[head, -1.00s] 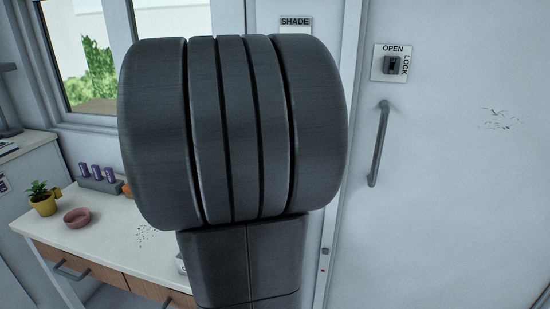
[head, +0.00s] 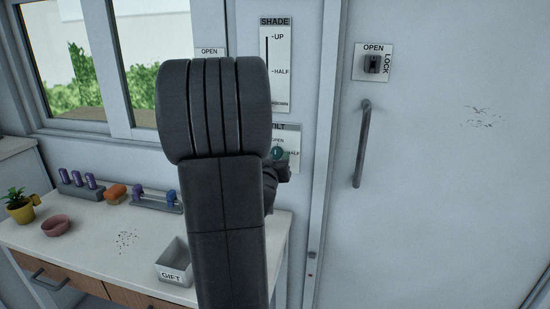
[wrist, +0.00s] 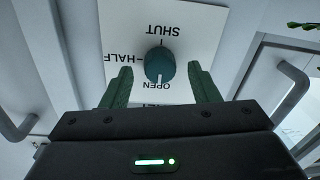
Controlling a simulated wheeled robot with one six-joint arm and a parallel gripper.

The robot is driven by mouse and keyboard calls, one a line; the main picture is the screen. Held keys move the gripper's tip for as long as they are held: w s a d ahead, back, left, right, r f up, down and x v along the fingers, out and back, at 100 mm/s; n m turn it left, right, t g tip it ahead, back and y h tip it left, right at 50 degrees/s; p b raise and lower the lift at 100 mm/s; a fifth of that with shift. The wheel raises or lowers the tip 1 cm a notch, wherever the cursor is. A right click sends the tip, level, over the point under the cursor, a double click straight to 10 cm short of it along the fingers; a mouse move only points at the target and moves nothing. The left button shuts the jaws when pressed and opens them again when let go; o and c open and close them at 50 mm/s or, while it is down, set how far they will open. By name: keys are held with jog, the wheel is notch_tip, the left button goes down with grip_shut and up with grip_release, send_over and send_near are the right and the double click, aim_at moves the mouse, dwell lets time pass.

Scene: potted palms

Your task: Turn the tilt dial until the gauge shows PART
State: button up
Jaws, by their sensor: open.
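The tilt dial is a round teal knob (wrist: 160,65) on a white plate (wrist: 190,25) lettered OPEN, HALF and SHUT, upside down in the wrist view. Its pale pointer mark appears to face OPEN. In the head view the dial (head: 277,153) shows beside my arm, its plate partly hidden. My gripper (wrist: 160,71) is open, one green finger on each side of the dial, with gaps visible; I cannot tell its depth relative to the knob. A small plate reading OPEN (head: 209,52) is by the window, partly behind my arm. No gauge reading PART is visible.
A SHADE slider plate (head: 277,65) is above the dial. Right of it are a door handle (head: 362,145) and an OPEN/LOCK switch (head: 372,64). The counter (head: 90,235) below holds a potted plant (head: 21,207), a pink bowl (head: 55,225) and a GIFT box (head: 174,263).

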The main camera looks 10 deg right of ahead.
jog(key=shift+w+d, duration=0.25)
jog(key=shift+w, duration=0.4)
jog(key=c, duration=1)
